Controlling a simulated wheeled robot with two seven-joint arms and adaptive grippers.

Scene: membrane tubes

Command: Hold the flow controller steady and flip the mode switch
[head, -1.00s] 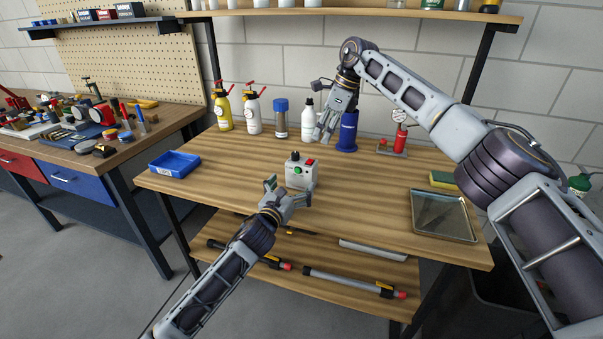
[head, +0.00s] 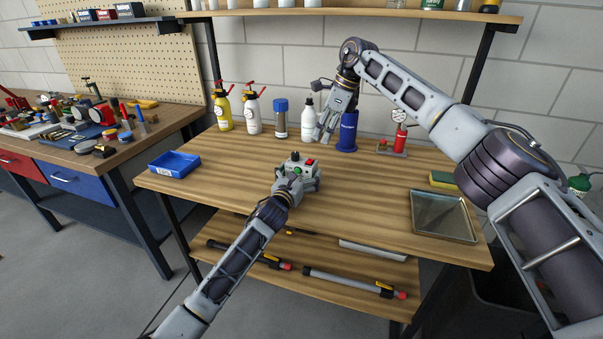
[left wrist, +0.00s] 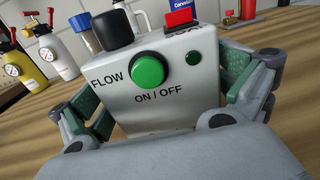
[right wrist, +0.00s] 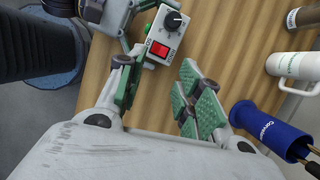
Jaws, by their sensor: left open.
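The flow controller (head: 311,171) is a pale grey box standing upright on the bench, with a black knob on top. Its green ON/OFF button (left wrist: 149,70) faces the left wrist camera. The red mode switch (right wrist: 160,50) is on its top beside the knob and also shows in the head view (head: 310,161). My left gripper (head: 298,180) is open, with one finger on each side of the box; whether the pads touch it I cannot tell. My right gripper (right wrist: 160,92) is open and empty, above the bench behind the controller, near the blue holder; it shows in the head view (head: 325,131).
The blue holder (head: 347,134), a white bottle (head: 308,122), a blue-capped bottle (head: 280,120) and two sprayers stand along the back. A blue bin (head: 175,157) is at the left, a metal tray (head: 443,236) at the right.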

